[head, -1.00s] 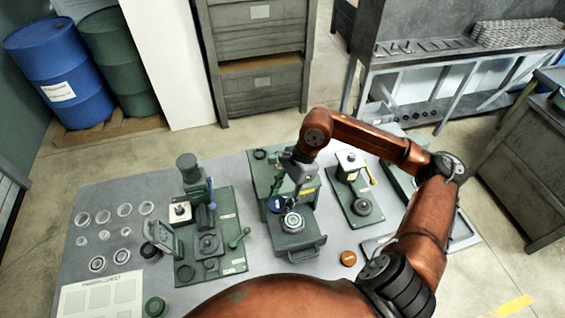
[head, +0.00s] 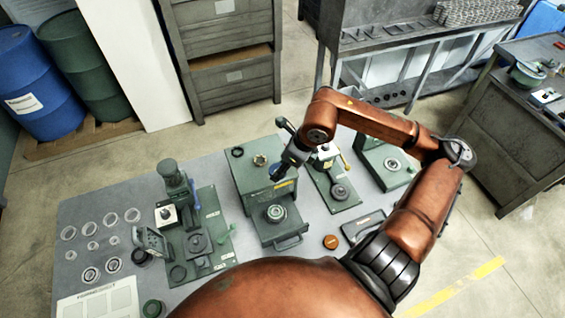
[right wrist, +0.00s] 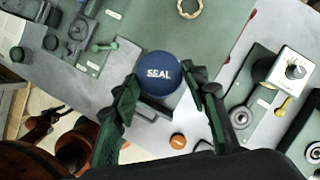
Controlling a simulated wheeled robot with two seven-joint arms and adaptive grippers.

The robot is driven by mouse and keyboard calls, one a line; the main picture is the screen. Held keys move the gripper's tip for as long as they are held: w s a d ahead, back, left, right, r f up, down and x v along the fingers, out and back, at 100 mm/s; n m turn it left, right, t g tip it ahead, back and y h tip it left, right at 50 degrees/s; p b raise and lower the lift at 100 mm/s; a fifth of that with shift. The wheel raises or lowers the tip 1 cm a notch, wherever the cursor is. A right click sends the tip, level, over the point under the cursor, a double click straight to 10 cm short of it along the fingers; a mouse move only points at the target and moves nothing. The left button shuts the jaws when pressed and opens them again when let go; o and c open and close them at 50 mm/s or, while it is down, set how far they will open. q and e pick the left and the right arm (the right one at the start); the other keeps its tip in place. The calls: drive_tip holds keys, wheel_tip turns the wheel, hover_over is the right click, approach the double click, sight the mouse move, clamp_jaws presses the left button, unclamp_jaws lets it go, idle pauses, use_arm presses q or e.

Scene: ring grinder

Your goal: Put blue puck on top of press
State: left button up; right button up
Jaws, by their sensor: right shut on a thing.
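The blue puck (right wrist: 160,73), marked SEAL, is between the fingertips of my right gripper (right wrist: 157,80) in the right wrist view. The gripper is shut on it, with the label facing the camera. In the head view my right gripper (head: 288,160) is over the back part of the middle green machine (head: 262,195), and the puck is mostly hidden there. A green machine with a tall column and levers (head: 172,178) stands to the left on the table. No label shows which machine is the press. My left gripper is not in view.
An orange puck (head: 331,241) lies right of the middle machine. A smaller green fixture (head: 335,180) stands behind it. Several clear rings (head: 110,217) lie at the left of the table. A green puck (head: 153,308) is at the front left edge.

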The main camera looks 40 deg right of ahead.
drive_tip(key=w+d+f, duration=0.1)
drive_tip(key=d+f, duration=0.1)
drive_tip(key=w+d+f+p, duration=0.1)
drive_tip(key=w+d+f, duration=0.1)
drive_tip(key=w+d+f+p, duration=0.1)
drive_tip(key=d+f, duration=0.1)
drive_tip(key=shift+w+f, duration=0.15)
drive_tip(key=shift+w, duration=0.1)
drive_tip(key=shift+w+d+f, duration=0.1)
drive_tip(key=shift+f, duration=0.15)
wheel_tip(320, 180, down, 3)
drive_tip(key=shift+w+d+p, duration=0.15)
drive_tip(key=shift+p, duration=1)
drive_tip(key=shift+f, duration=0.35)
drive_tip(key=shift+f, duration=0.15)
drive_tip(key=o, duration=1.3)
